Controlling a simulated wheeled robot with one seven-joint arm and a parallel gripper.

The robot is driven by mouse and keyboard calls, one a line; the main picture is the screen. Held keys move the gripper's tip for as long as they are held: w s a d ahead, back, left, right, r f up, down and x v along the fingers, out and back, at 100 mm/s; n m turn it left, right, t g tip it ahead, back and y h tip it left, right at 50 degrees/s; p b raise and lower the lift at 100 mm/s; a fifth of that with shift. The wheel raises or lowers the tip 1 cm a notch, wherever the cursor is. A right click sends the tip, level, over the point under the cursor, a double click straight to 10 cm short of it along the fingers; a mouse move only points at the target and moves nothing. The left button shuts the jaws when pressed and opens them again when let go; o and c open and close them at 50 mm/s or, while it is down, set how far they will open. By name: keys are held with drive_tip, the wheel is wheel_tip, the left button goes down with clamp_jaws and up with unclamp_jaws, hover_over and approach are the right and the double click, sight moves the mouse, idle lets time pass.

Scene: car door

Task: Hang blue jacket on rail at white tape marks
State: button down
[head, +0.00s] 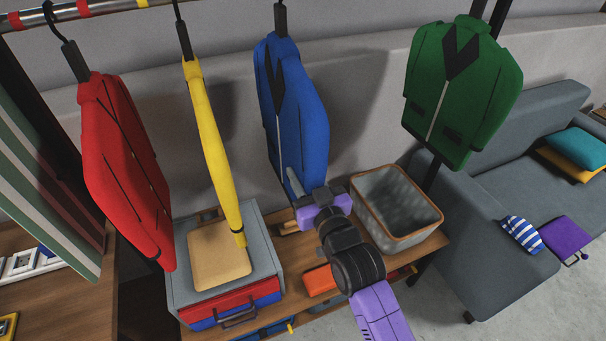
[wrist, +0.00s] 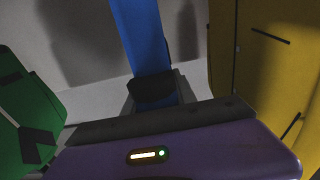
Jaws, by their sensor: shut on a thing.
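The blue jacket (head: 301,108) hangs upright on a dark hanger in the middle of the head view. The hanger's top runs to the picture's upper edge, so I cannot tell whether its hook is on the rail. My gripper (head: 293,185) is at the jacket's lower front edge, shut on it. In the wrist view a blue strip of the jacket (wrist: 140,38) with a dark end (wrist: 152,92) runs down between the grey fingers. The rail (head: 45,14) shows only at the upper left, with red and yellow tape; no white tape is in view.
A red jacket (head: 122,160) and a yellow jacket (head: 212,140) hang to the left, a green jacket (head: 462,85) to the right. Below are a grey case (head: 265,240), a lined basket (head: 430,220) and a wooden bench. A grey sofa (head: 480,260) stands at right.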

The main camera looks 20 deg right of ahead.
drive_tip(key=shift+f, duration=0.2)
drive_tip(key=c, duration=0.9)
unclamp_jaws()
drive_tip(key=shift+s+f+b, duration=0.1)
drive_tip(key=shift+s+b, duration=0.8)
drive_tip(key=shift+s, duration=3)
drive_tip(key=s+f, duration=0.5)
drive_tip(key=s, duration=0.5)
drive_tip(key=s+g, duration=0.1)
drive_tip(key=s, duration=0.7)
drive_tip(key=s+r+g, duration=0.1)
drive_tip(key=s, duration=0.8)
drive_tip(key=s+r+g, duration=0.1)
drive_tip(key=s, duration=0.7)
drive_tip(key=shift+s, duration=0.4)
